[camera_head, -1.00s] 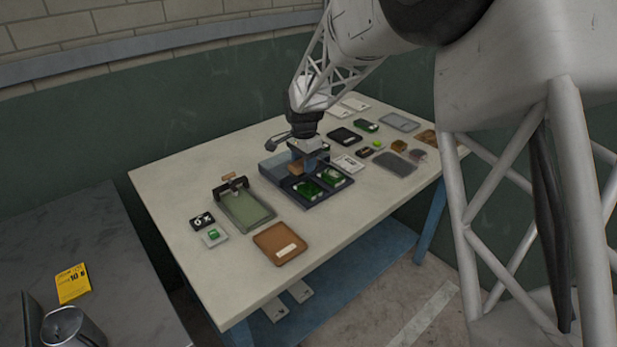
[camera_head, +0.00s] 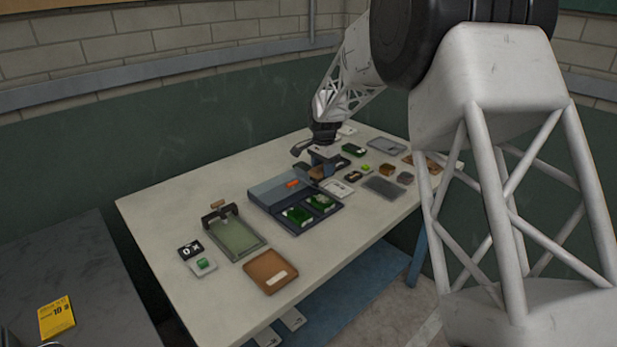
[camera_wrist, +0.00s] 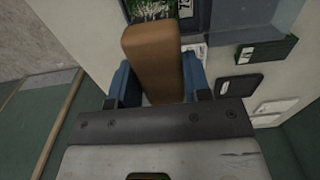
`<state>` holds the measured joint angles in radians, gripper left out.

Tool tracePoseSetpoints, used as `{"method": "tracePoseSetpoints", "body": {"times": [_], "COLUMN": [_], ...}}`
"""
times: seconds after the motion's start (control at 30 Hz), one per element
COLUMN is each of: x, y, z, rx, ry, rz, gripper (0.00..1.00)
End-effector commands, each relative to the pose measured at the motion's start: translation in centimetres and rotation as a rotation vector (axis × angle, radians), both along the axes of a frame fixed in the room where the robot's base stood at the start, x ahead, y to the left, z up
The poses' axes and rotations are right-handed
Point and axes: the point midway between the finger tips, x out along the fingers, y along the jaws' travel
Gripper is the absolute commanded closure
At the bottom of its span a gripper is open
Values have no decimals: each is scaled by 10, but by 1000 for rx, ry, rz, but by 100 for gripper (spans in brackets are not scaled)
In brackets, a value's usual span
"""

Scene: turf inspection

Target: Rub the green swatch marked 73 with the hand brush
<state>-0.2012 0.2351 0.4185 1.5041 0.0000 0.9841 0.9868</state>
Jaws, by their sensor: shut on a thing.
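My gripper (camera_head: 324,163) is shut on a brown block, which looks like the wooden hand brush (camera_wrist: 152,50). In the wrist view it stands between my two blue fingers, its lower part hidden by the gripper. In the head view my gripper is low at the right back side of a dark blue case (camera_head: 265,193), with a bit of brown under it. Two green swatches (camera_head: 297,215) and (camera_head: 320,203) lie in the case's front part, to the left of my gripper. A green patch (camera_wrist: 150,9) shows at the wrist view's top.
A green tray (camera_head: 236,238) and a brown tray (camera_head: 270,273) lie left on the pale table. Small cards, a grey mat (camera_head: 383,188) and several small pieces crowd the right side. A black tray (camera_wrist: 240,84) lies near my gripper.

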Motion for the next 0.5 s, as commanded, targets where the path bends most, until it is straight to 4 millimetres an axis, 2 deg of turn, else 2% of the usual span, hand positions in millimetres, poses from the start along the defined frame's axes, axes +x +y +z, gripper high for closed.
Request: {"method": "tracePoseSetpoints", "body": {"times": [0.1, 0.2, 0.5], "x": [13, 17, 18], "y": [-12, -17, -17], "z": [0, 0, 0], "rx": [0, 1, 0], "ry": [0, -1, 0], "rz": [-2, 0, 1], "gripper": [75, 75, 75]}}
